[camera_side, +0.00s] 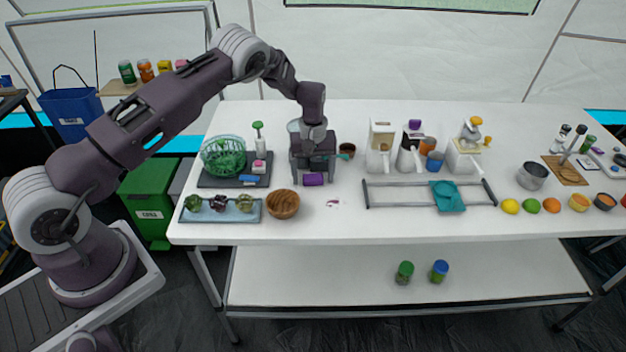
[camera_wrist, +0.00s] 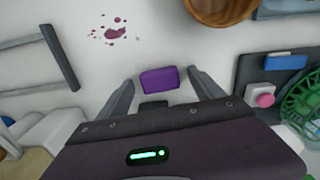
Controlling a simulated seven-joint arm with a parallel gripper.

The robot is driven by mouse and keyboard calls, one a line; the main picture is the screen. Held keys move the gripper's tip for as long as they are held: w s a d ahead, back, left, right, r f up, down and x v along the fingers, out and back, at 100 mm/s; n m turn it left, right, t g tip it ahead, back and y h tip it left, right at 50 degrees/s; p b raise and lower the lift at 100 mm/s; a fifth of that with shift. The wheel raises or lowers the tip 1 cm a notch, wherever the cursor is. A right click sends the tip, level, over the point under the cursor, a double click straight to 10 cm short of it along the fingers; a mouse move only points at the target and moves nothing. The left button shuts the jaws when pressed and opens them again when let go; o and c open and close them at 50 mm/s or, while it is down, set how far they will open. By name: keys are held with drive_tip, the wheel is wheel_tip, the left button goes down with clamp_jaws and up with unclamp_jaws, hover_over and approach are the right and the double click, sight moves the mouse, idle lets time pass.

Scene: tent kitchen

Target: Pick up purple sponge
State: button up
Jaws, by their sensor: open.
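The purple sponge (camera_side: 313,179) lies on the white table, just right of and behind the wooden bowl. In the wrist view the sponge (camera_wrist: 159,80) is a small rounded purple block in front of my gripper, between the lines of its two fingers. My gripper (camera_side: 313,178) points down over the sponge in the side view. In the wrist view my gripper (camera_wrist: 160,82) is open, with one finger on each side of the sponge and a gap on both sides. I cannot tell how high the fingertips are above the table.
A wooden bowl (camera_side: 283,205) stands close to the left, beside a blue tray (camera_side: 220,216) of vegetables. A dark mat (camera_side: 209,183) holds a green wire basket (camera_side: 223,156). A dark red stain (camera_wrist: 115,34) lies near the sponge. A grey rack (camera_side: 400,206) stands to the right.

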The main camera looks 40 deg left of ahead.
sight(313, 177)
drive_tip(key=c, duration=1.4)
wheel_tip(313, 177, up, 10)
drive_tip(key=shift+r, duration=0.1)
